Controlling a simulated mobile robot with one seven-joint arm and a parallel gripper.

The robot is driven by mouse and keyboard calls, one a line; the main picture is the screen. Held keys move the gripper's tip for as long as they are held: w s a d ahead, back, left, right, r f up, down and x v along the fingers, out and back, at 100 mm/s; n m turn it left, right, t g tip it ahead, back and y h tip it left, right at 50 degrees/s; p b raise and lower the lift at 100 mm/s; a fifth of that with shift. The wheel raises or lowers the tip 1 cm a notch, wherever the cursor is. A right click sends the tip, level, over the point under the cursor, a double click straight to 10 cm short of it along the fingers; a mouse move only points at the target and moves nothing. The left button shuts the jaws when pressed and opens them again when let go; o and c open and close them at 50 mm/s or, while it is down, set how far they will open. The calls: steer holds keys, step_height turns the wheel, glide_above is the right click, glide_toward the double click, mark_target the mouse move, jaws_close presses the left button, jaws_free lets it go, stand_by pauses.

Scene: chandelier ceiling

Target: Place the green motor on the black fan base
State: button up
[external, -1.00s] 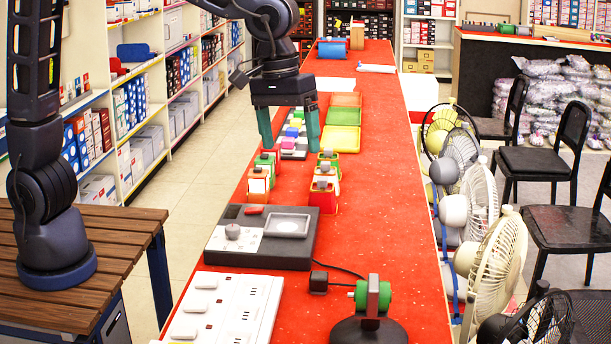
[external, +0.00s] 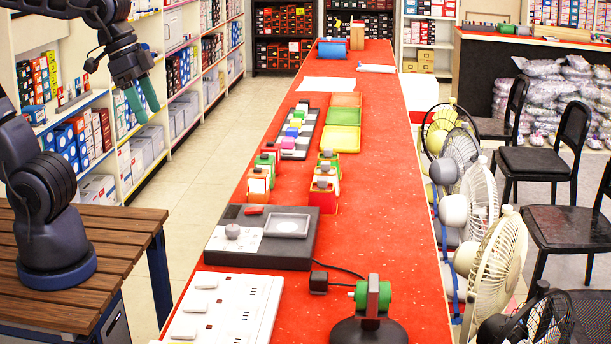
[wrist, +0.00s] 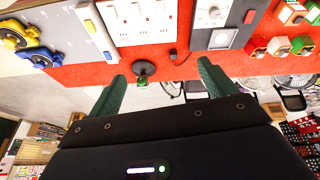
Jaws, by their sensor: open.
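The green motor (external: 385,296) is in the front right of the red table in the external view, against the grey upright post of the black fan base (external: 368,332). I cannot tell whether it is fixed to the post. The base's lower edge is cut off by the frame. In the wrist view the black base (wrist: 144,67) and the green motor (wrist: 142,83) show small, between my fingers and nearer the left one. My gripper (external: 146,110) is open and empty, high at the left, well away from the table and the motor.
A white switch panel (external: 235,305) and a grey-black device (external: 260,245) lie on the red table (external: 385,200), with a black plug and cable near the motor. Several fans (external: 497,260) stand along the right edge. Shelves (external: 125,100) are behind my arm.

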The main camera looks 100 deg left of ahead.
steer(key=shift+m, duration=0.8)
steer(key=shift+s+a+f, duration=0.1)
steer(key=shift+s+f, duration=0.15)
steer(key=shift+s, duration=0.4)
steer(key=shift+s+a+f, duration=0.1)
steer(key=shift+s+f, duration=0.15)
steer(key=shift+s, duration=0.4)
steer(key=shift+s+f, duration=0.25)
steer(key=shift+s, duration=0.4)
